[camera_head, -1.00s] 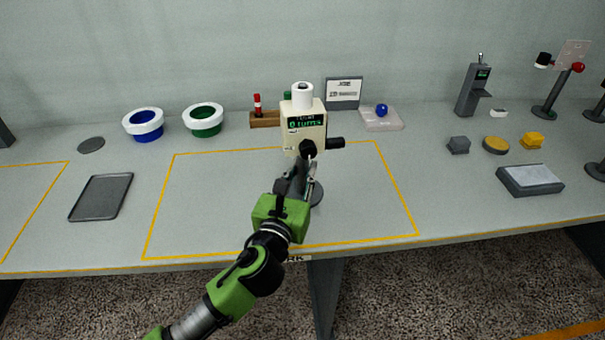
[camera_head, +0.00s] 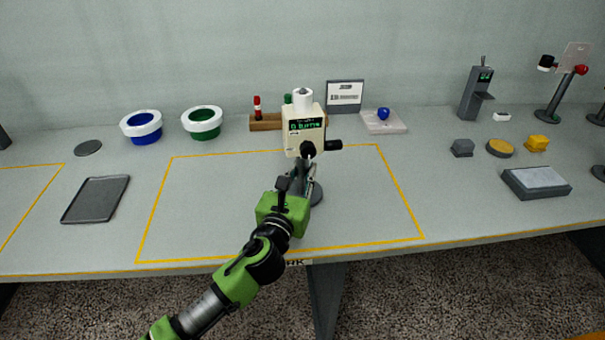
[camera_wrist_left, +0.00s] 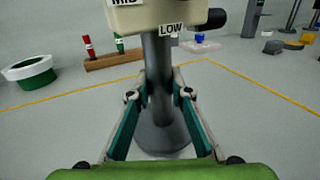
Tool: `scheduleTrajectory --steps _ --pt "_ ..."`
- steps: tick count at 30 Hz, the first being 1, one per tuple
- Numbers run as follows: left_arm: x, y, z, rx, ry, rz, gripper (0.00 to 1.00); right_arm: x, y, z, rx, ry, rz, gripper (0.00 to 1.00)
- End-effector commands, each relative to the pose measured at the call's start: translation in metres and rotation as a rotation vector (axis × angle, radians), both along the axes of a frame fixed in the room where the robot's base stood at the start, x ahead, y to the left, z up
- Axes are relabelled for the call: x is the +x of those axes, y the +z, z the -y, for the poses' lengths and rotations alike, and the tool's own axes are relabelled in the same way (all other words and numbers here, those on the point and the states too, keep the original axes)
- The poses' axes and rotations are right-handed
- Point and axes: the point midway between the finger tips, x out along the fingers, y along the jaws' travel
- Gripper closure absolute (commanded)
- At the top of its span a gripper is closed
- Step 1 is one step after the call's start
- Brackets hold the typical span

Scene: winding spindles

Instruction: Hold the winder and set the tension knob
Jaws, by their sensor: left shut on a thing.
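The winder (camera_head: 304,128) is a cream box with a green-lit display, a white spool on top and a black handle at its right side. It stands upright on a grey post and round base inside the yellow outline. A dark round knob (camera_head: 307,149) is on its front. My left gripper (camera_head: 304,178) is shut on the post below the box. In the left wrist view the gripper's fingers (camera_wrist_left: 160,95) lie on both sides of the grey post (camera_wrist_left: 158,75), under labels reading "MID" and "LOW". My right gripper is not in view.
A blue-lined bowl (camera_head: 142,126) and a green-lined bowl (camera_head: 202,122) stand at the back left. A dark tray (camera_head: 96,199) lies at left. A wooden rack (camera_head: 264,122) and a sign (camera_head: 345,95) stand behind the winder. The table right of the winder inside the outline is clear.

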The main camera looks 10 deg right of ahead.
Motion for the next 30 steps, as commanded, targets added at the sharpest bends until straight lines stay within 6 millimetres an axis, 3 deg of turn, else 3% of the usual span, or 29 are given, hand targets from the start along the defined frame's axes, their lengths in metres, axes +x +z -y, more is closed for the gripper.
scheduleTrajectory --steps 30 --pt "0.0000 -0.0031 0.0005 0.000 -0.001 0.006 1.00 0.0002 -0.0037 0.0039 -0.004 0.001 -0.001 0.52"
